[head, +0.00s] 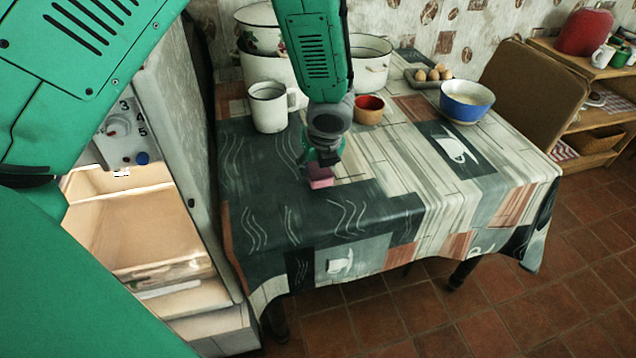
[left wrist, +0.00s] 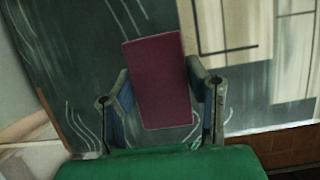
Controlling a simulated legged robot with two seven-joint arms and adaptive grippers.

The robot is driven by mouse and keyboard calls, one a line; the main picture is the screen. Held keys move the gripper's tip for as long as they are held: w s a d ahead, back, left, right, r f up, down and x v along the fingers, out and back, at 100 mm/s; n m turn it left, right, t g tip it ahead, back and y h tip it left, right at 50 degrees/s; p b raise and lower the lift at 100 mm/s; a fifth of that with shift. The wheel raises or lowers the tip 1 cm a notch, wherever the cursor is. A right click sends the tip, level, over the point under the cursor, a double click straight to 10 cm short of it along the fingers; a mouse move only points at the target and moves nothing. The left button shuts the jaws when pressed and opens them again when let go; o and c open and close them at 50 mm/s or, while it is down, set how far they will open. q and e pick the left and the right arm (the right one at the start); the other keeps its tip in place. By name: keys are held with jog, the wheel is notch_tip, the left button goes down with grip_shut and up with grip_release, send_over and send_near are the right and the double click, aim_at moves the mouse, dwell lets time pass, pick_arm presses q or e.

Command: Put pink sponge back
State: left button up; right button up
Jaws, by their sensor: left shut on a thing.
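The pink sponge (head: 320,177) is just under my left gripper (head: 322,165) in the head view, over the dark left part of the table. In the left wrist view the sponge (left wrist: 160,82) is a dark pink block between the two fingers of my left gripper (left wrist: 162,105). The left gripper is shut on it. I cannot tell whether the sponge touches the tablecloth. My right gripper is not in view.
A white mug (head: 268,107), a red-brown cup (head: 369,110), a blue bowl (head: 466,100), an egg tray (head: 428,76) and enamel pots (head: 371,62) stand toward the back of the table (head: 400,215). The table's front is clear. An open fridge (head: 140,230) stands left.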

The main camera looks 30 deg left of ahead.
aim_at(325, 180)
pick_arm(q)
jog(key=d+f, duration=0.1)
jog(key=d+f+b, duration=0.1)
jog(key=f, duration=0.1)
jog(key=shift+f, duration=0.25)
jog(key=shift+a+f, duration=0.15)
jog(key=shift+a, duration=0.45)
jog(key=o, duration=1.2)
jog(key=shift+a, duration=0.15)
jog(key=shift+d, duration=0.3)
jog(key=shift+d+r, duration=0.2)
jog(key=p+v, duration=0.3)
jog(key=v, duration=0.9)
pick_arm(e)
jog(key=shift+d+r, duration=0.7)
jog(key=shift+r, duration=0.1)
